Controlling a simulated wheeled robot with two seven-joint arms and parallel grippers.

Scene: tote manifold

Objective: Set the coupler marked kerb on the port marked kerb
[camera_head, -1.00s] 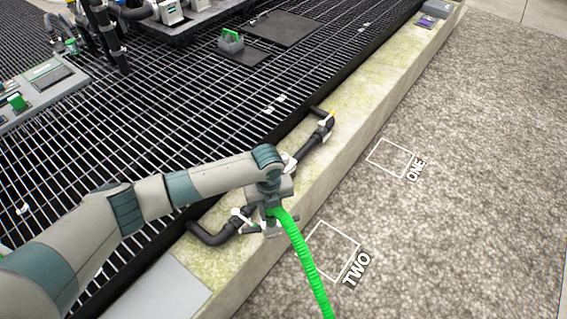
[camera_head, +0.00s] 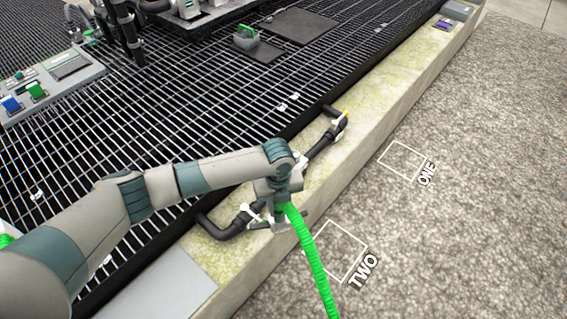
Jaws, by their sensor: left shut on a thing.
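My left gripper (camera_head: 277,212) reaches in from the left and is over the near part of a black pipe (camera_head: 319,147) on the pale stone kerb. It is shut on the coupler end of a bright green ribbed hose (camera_head: 313,256), which hangs down to the bottom edge. The coupler is mostly hidden by the gripper, and no mark on it can be read. White fittings show beside the gripper. A port under the gripper cannot be made out, nor whether the coupler touches the pipe. My right gripper is out of view.
The kerb (camera_head: 395,88) runs beside a black grating (camera_head: 200,120). A grey panel with blue and green blocks (camera_head: 50,82) is at left. A grey block with green (camera_head: 246,38) stands on the grating.

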